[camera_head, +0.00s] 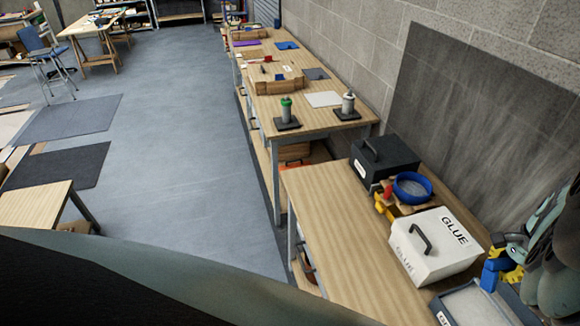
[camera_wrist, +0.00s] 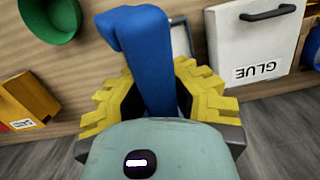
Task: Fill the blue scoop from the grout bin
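The blue scoop (camera_wrist: 143,50) stands between the yellow fingers of my gripper (camera_wrist: 160,100) in the wrist view, and they are shut on its handle. In the head view, the blue scoop (camera_head: 491,274) and my gripper (camera_head: 512,276) are at the right edge, by the far edge of the grout bin. The grout bin (camera_head: 441,317) is a light tray with grey content at the bottom right, cut off by the frame, its label only partly visible. The scoop's bowl end is mostly hidden, so I cannot tell whether it holds grout.
A white GLUE box (camera_head: 432,252) with a black handle stands beside the bin. A blue bowl (camera_head: 412,187) and a black box (camera_head: 384,160) stand farther back. The wooden bench (camera_head: 340,235) is bare left of the GLUE box. A wall stands behind.

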